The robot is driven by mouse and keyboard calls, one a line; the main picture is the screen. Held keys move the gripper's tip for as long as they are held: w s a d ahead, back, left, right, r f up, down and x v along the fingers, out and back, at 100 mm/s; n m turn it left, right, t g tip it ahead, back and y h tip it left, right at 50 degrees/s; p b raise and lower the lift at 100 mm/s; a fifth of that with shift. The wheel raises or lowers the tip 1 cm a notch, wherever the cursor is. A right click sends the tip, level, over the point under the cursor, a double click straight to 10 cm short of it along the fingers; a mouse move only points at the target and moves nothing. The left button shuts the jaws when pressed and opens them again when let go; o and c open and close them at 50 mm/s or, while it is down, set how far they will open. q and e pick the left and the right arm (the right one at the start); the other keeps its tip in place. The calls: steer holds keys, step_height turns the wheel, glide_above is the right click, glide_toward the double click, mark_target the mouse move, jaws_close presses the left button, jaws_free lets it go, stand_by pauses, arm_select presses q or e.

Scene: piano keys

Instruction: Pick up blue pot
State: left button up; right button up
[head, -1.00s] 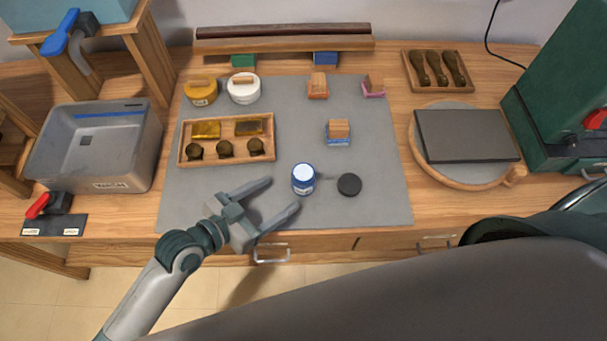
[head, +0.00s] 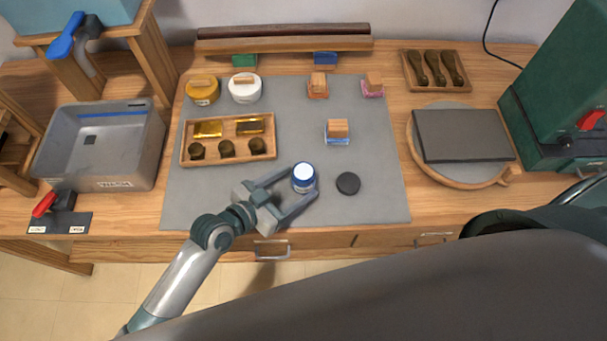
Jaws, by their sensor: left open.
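The blue pot (head: 303,179) is a small round jar with a white top and a blue body. It stands upright on the grey mat (head: 370,205), near the mat's front middle. My left gripper (head: 303,184) is open, with its fingertips reaching to the pot. One finger is at the pot's left rear side and the other passes in front at its lower right. I cannot tell whether either finger touches it. My right gripper is not in view.
A black round lid (head: 348,183) lies just right of the pot. A wooden tray (head: 228,157) with brass pieces lies behind the left gripper. A blue-based wooden block (head: 337,131) stands behind the pot. A grey basin (head: 98,178) is at the left.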

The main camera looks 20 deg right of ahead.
mark_target(296, 185)
arm_select(q)
steer(key=shift+p+x, duration=0.5)
steer(key=shift+x, duration=1.3)
steer(key=shift+s, duration=0.1)
steer(key=c, duration=1.6)
steer(key=shift+r, duration=0.1)
